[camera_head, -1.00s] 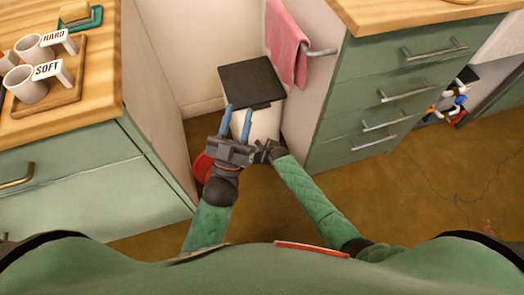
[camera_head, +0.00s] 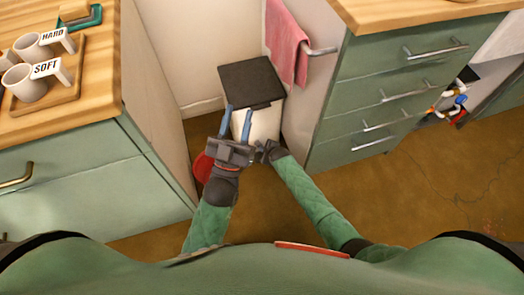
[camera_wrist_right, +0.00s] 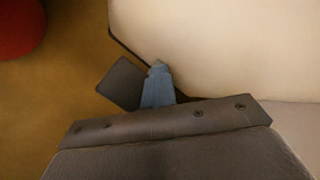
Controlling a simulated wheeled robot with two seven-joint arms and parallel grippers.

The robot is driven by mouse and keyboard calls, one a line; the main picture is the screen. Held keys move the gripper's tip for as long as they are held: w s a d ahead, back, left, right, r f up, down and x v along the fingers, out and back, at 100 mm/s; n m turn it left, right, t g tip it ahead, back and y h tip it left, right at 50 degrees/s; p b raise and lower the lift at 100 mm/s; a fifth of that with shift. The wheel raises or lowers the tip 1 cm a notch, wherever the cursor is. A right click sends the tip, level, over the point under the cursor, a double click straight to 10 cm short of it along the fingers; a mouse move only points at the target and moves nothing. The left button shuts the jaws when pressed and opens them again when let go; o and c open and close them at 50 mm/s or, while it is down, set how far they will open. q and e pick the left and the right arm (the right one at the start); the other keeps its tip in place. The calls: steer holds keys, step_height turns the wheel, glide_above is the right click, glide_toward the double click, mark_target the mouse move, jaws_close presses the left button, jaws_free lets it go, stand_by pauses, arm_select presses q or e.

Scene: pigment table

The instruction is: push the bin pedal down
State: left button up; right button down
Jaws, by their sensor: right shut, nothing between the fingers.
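The bin stands in the gap between the cabinets, with a square black lid (camera_head: 250,81) and a cream body (camera_head: 266,124). Its lid looks down. The dark pedal plate (camera_wrist_right: 121,84) sticks out from the bin's base in the right wrist view. My right gripper (camera_wrist_right: 158,66) is shut and empty, its blue fingertips low beside the bin body and overlapping the pedal's edge; I cannot tell whether they touch it. In the head view the right fingers are hidden. My left gripper (camera_head: 238,108) is open and empty, its blue fingers spread in front of the bin.
A red round object (camera_head: 203,167) is on the floor left of the bin; it also shows in the right wrist view (camera_wrist_right: 18,28). Green cabinets flank the gap on the left (camera_head: 90,195) and right (camera_head: 350,115). A pink towel (camera_head: 287,42) hangs on the right.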

steer(key=shift+s+d+f+b, duration=0.15)
steer(key=shift+f+b, duration=0.3)
steer(key=shift+f, duration=0.55)
steer(key=shift+s+a+f+b, duration=0.1)
steer(key=shift+s+f+b, duration=0.25)
steer(key=shift+f, duration=0.6)
stand_by(1.3)
steer(key=shift+w+r, duration=0.15)
steer(key=shift+r, duration=0.05)
steer(key=shift+w+r+p, duration=0.25)
steer(key=shift+r+p, duration=0.5)
steer(key=shift+r, duration=0.15)
steer(key=shift+w+r+p, duration=0.15)
steer(key=shift+r+p, duration=0.7)
steer(key=shift+w+r+p, duration=0.1)
steer(key=shift+r+p, duration=0.7)
steer(key=shift+r, duration=0.05)
step_height(320, 180, up, 5)
steer(key=p, duration=0.5)
